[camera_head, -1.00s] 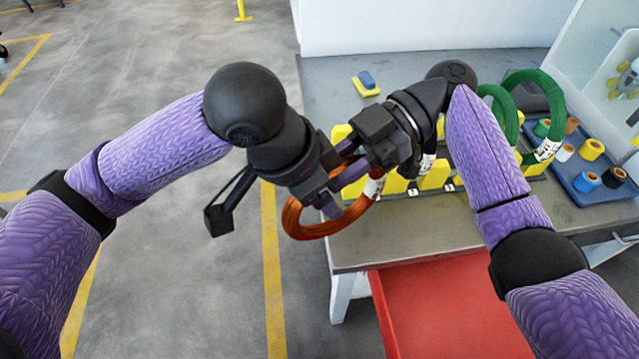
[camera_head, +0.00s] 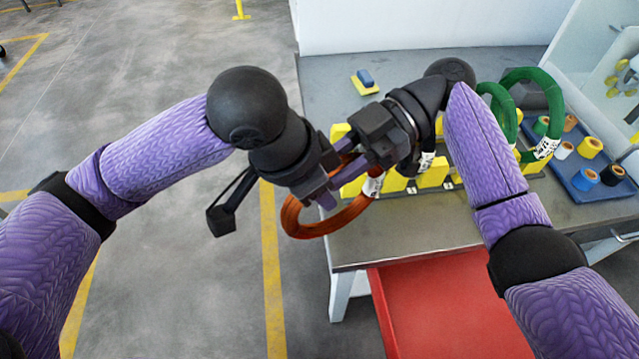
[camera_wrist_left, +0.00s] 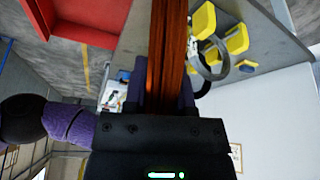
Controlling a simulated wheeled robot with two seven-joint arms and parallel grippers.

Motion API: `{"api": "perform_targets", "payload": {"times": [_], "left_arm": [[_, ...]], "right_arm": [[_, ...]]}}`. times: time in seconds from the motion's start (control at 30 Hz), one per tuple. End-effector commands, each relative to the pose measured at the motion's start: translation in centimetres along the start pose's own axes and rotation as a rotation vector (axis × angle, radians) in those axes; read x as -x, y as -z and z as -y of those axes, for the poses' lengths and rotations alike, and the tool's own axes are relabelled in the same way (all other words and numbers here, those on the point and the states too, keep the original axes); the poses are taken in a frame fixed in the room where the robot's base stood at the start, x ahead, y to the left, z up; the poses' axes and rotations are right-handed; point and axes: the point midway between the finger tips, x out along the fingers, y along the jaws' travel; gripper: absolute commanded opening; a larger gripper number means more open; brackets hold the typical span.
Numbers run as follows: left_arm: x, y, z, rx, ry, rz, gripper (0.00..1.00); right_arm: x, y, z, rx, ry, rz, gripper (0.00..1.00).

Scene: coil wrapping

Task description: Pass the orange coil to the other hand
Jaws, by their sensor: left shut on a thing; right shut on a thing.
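The orange coil (camera_head: 318,229) hangs between my two grippers, in front of the table's near left edge. A white label (camera_head: 373,184) sits on its right side. My left gripper (camera_head: 330,196) is shut on the coil's upper left part. In the left wrist view the coil (camera_wrist_left: 168,50) runs as a copper-orange band between the left gripper's fingers (camera_wrist_left: 166,92). My right gripper (camera_head: 352,172) comes in from the right and is shut on the coil's upper part, close to the left gripper. The exact contact of the right fingers is partly hidden.
The grey table (camera_head: 420,232) carries yellow holders (camera_head: 433,174), green coils (camera_head: 548,112) standing in a row, and a blue tray (camera_head: 572,184) with several tape rolls. A yellow-and-blue block (camera_head: 365,82) lies behind. A red surface (camera_head: 450,300) lies below the table front. Floor at left is clear.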

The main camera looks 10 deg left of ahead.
Motion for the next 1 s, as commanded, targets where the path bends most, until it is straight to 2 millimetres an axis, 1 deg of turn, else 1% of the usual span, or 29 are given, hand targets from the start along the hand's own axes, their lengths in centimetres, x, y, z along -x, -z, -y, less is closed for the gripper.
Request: {"api": "perform_targets", "payload": {"times": [0.9, 0.93, 0.97, 1.0], "left_arm": [[0.03, 0.05, -0.30, -0.010, -0.009, -0.002, 0.00], [0.06, 0.09, -0.30, -0.010, -0.008, -0.005, 0.00], [0.06, 0.09, -0.29, -0.010, -0.008, -0.005, 0.00], [0.06, 0.09, -0.26, -0.009, -0.007, -0.004, 0.00]], "right_arm": [[0.05, -0.02, -0.13, -0.002, -0.008, 0.002, 0.00], [0.05, -0.02, -0.13, -0.002, -0.008, 0.002, 0.36], [0.05, -0.02, -0.12, -0.002, -0.008, 0.001, 0.43], [0.05, -0.01, -0.11, -0.002, -0.007, 0.001, 0.51]]}}
